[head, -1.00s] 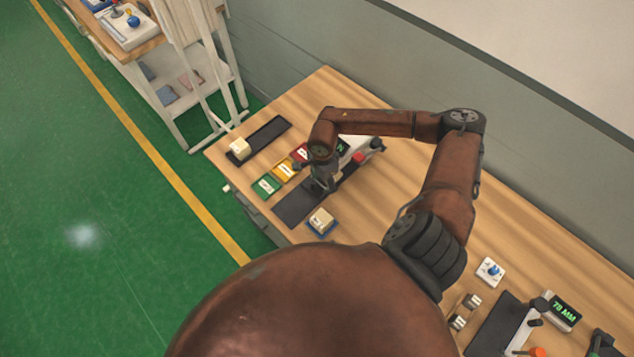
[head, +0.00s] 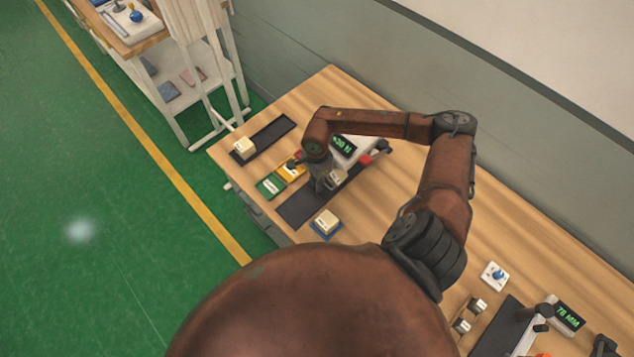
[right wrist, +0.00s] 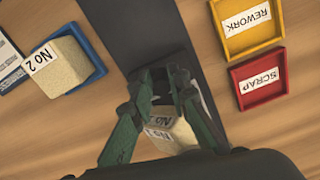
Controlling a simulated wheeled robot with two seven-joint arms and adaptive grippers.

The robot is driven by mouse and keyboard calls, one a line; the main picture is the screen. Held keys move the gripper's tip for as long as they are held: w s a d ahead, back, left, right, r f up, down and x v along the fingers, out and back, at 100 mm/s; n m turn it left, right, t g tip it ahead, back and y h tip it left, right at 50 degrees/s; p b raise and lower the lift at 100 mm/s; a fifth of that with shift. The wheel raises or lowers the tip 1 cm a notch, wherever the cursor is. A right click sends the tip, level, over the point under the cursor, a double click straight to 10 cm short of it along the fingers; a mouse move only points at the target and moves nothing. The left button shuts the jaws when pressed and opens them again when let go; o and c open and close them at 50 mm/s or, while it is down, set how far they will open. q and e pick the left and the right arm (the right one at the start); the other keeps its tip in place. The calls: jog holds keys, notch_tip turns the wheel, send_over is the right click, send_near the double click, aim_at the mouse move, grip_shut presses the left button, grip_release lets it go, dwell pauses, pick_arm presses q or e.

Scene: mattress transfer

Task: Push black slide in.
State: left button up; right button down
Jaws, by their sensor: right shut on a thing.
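A black strip (head: 297,209) runs across the bench to a white tester (head: 352,153); it also fills the top middle of the right wrist view (right wrist: 142,28). My right gripper (head: 321,187) is low over this strip, at the black slide. In the right wrist view its fingers (right wrist: 166,78) are close together. The gripped part is dark and mostly hidden between them. A cream block (head: 338,178) with a "No" label sits beside the fingers on the tester side; it also shows in the right wrist view (right wrist: 178,134). My left gripper does not show.
Green and yellow trays (head: 270,186) (head: 290,171) lie left of the strip; a red scrap tray (right wrist: 258,82) shows in the right wrist view. A blue tray with a block (head: 326,222) is near the front edge. Another black strip with a block (head: 270,136) is behind.

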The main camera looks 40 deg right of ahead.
aim_at(325, 183)
jog(key=d+b, duration=0.1)
jog(key=d, duration=0.3)
jog(key=shift+w+b, duration=0.1)
jog(key=shift+b, duration=0.2)
jog(key=shift+d+r, duration=0.15)
jog(key=c, duration=2.2)
grip_release()
jog(key=shift+d, duration=0.1)
jog(key=shift+c, duration=0.2)
jog(key=o, duration=0.3)
jog(key=shift+o, duration=0.5)
jog(key=shift+a, duration=0.25)
jog(key=shift+r, duration=0.35)
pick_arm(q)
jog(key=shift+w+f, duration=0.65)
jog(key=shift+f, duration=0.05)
pick_arm(e)
notch_tip(325, 183, up, 11)
